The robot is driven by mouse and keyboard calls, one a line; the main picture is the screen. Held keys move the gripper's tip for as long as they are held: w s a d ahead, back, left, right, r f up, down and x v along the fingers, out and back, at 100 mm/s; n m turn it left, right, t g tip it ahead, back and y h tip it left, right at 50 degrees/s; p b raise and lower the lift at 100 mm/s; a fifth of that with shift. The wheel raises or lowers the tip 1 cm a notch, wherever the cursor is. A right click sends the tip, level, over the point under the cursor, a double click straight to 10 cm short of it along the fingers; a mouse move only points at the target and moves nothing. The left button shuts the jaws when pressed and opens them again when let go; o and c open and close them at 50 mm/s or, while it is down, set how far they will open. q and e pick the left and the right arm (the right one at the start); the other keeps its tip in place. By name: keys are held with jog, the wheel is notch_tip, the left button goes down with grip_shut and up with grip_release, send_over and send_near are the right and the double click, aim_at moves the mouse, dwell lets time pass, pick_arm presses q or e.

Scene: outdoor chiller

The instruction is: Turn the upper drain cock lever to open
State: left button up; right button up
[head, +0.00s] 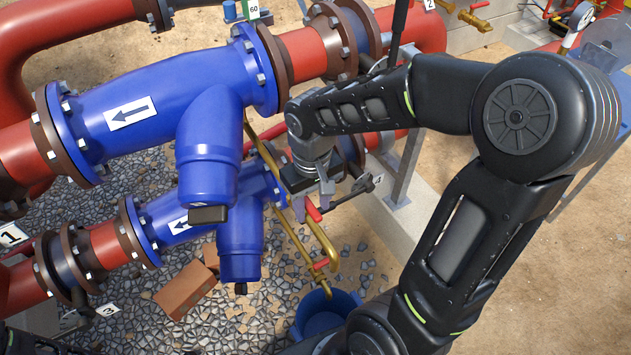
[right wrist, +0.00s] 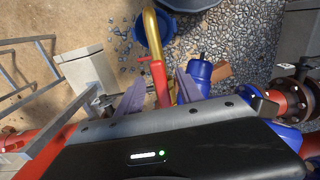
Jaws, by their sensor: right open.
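The upper drain cock lever (head: 312,211) is a small red handle on the brass drain pipe (head: 267,152), right of the blue strainers. My right gripper (head: 318,192) is just above it, pointing down, with its jaws open. In the right wrist view, a red lever (right wrist: 160,84) shows between the two spread fingers of my right gripper (right wrist: 160,93). I cannot tell whether either finger touches it. A second red lever (head: 321,264) sits lower on the brass piping. My left gripper is not in view.
The upper blue strainer (head: 208,145) and lower blue strainer (head: 238,228) stand close on the left. A blue bucket (head: 326,312) is on the gravel below. A grey metal support (head: 403,170) on a concrete block stands at the right. Open sandy ground lies further right.

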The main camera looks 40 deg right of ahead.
aim_at(312, 208)
jog(key=o, duration=0.5)
notch_tip(312, 208, up, 7)
jog(key=p, duration=0.5)
jog(key=shift+p, duration=0.4)
jog(key=shift+r, duration=0.3)
notch_tip(312, 208, up, 7)
jog(key=shift+r, duration=0.1)
dwell(0.4)
